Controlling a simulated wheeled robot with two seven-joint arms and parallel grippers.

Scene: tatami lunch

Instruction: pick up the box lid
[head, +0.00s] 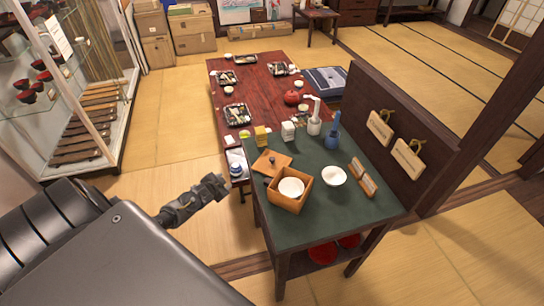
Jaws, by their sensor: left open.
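The box lid (263,168) is a flat, light-brown wooden square with a dark knob. It lies on the green-topped table (330,228), just behind the open wooden box (291,206). A white bowl (291,187) sits inside the box. My left gripper (221,186) is open and empty. In the picture it is left of the table and of the lid, apart from both. My right gripper is not in view.
A white dish (334,176), small wooden stands (362,177), a blue bottle (333,132) and a yellow block (262,136) share the green table. A dark partition (385,105) borders its right. A low red table (258,85) with trays stands behind. A glass cabinet (95,60) is at left.

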